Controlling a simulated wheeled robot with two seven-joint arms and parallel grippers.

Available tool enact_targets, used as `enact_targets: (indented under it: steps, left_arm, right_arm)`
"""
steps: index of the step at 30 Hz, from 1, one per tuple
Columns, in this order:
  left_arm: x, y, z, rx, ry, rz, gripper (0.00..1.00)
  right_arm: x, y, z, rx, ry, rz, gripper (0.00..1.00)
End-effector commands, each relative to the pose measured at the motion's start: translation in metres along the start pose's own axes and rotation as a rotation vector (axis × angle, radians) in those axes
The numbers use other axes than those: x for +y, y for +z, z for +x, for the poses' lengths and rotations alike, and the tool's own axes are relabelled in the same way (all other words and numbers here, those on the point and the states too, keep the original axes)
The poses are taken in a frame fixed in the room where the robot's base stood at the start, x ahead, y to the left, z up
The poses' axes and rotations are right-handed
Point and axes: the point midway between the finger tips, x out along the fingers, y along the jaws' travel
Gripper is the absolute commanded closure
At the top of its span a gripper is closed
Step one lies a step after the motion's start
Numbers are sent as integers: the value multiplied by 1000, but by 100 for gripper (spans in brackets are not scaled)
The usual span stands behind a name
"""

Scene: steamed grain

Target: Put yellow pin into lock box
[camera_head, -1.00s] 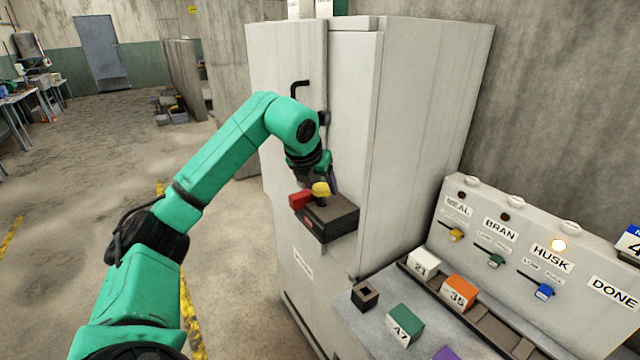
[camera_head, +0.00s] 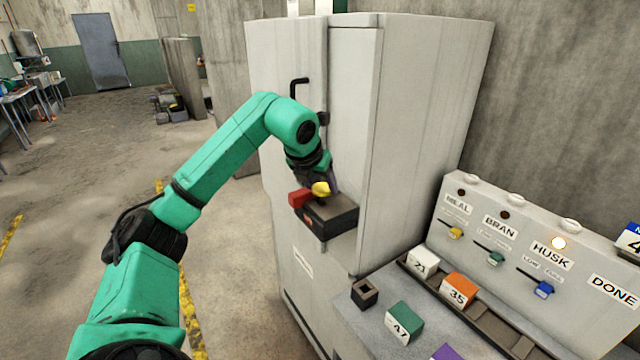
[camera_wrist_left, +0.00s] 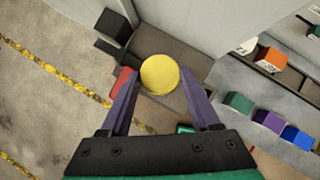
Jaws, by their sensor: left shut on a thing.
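The lock box (camera_head: 335,218) is a dark box fixed to the front of a tall pale cabinet. A red block (camera_head: 299,197) sits at its left side and also shows in the left wrist view (camera_wrist_left: 122,82). The yellow pin (camera_head: 321,189) has a round yellow head, seen from above in the left wrist view (camera_wrist_left: 160,75). My left gripper (camera_wrist_left: 158,92) is shut on the pin, one purple finger on each side. It is at the top of the lock box. I cannot tell how far the pin's lower end is in the box. My right gripper is not in view.
The tall cabinet (camera_head: 425,100) stands close behind the lock box. At right, a bench holds a small dark open socket (camera_head: 364,294), numbered blocks including a green one (camera_head: 404,322), and a sloped panel (camera_head: 590,262) with coloured sliders. Floor at left is free.

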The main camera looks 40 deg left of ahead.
Motion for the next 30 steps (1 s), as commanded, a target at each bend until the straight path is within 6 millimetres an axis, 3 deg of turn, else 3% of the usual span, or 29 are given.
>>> enact_targets:
  steps: [9, 10, 11, 20, 30]
  left_arm:
    - [0, -4, 6, -1, 0, 0, 100]
    - [0, -3, 5, -1, 0, 0, 30]
    - [0, -3, 5, -1, 0, 0, 25]
    - [0, -3, 4, 1, 0, 0, 25]
    - [0, -2, -29, 0, 1, 0, 25]
  right_arm:
    - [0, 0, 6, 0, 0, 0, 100]
    - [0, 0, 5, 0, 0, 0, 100]
    - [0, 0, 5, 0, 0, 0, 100]
    - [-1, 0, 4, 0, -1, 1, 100]
    - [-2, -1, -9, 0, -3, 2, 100]
